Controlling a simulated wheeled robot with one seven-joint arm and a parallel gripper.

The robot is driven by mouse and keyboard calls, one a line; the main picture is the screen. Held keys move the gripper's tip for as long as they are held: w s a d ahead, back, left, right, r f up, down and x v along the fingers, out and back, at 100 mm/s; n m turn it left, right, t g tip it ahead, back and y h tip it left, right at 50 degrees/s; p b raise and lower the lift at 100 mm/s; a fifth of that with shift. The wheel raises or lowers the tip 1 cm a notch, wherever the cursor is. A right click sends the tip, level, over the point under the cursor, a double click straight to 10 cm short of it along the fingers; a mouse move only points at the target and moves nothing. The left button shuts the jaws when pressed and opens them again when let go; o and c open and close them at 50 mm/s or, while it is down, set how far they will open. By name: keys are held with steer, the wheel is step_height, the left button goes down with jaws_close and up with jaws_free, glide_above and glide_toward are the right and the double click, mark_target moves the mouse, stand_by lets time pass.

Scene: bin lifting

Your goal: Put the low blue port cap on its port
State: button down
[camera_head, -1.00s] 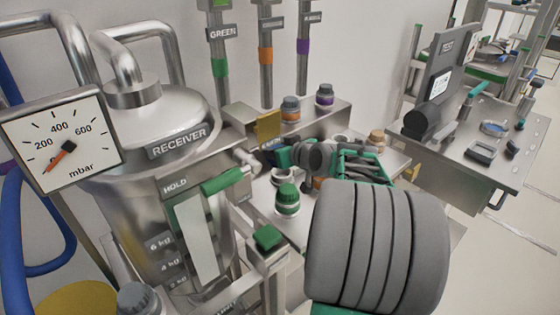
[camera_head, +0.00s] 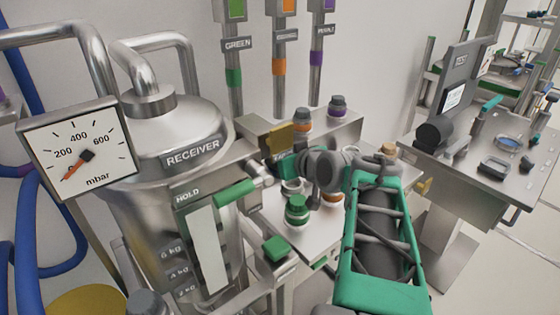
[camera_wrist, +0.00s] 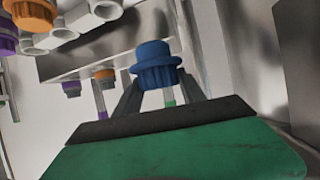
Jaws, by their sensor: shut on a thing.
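The blue port cap (camera_wrist: 157,62) shows in the wrist view, with a ribbed skirt and a wide brim. My gripper (camera_wrist: 158,90) is shut on it from both sides. The cap is clear of the pale ports behind it in that view. Pale hexagonal ports (camera_wrist: 75,18) hang into the top left of the wrist view; I cannot tell which one is the blue cap's port. In the head view, my wrist and forearm hide much of the gripper area by the receiver, and I cannot make out the cap there.
The receiver (camera_head: 185,125) with its gauge (camera_head: 80,152) stands at the left. A second bench (camera_head: 510,170) is at the right.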

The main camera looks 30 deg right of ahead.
steer(key=shift+r+p, duration=0.6)
steer(key=shift+r, duration=1.05)
